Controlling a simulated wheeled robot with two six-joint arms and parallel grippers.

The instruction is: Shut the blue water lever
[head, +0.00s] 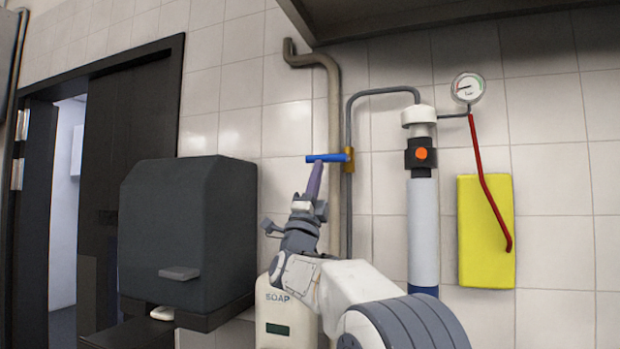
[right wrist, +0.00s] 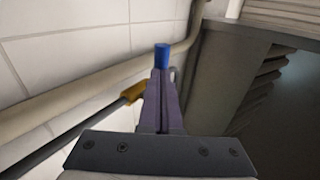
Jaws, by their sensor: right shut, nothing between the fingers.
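The blue water lever (head: 326,158) sticks out to the left, roughly level, from a brass valve (head: 349,160) on a thin grey upright pipe. My right gripper (head: 316,168) is shut and empty, with its purple fingers pointing up just under the lever's left part. In the right wrist view the lever's blue end (right wrist: 162,55) shows right at the tips of the shut fingers (right wrist: 161,75), which hide the rest of it. The brass valve (right wrist: 133,93) is to their left. I cannot tell whether the fingers touch the lever. My left gripper is not in view.
A thick beige pipe (head: 334,100) runs up the tiled wall behind the lever. A white filter column (head: 423,225) and a pressure gauge (head: 468,88) are to the right. A dark dispenser box (head: 185,230) is at left, and a soap dispenser (head: 280,322) is below.

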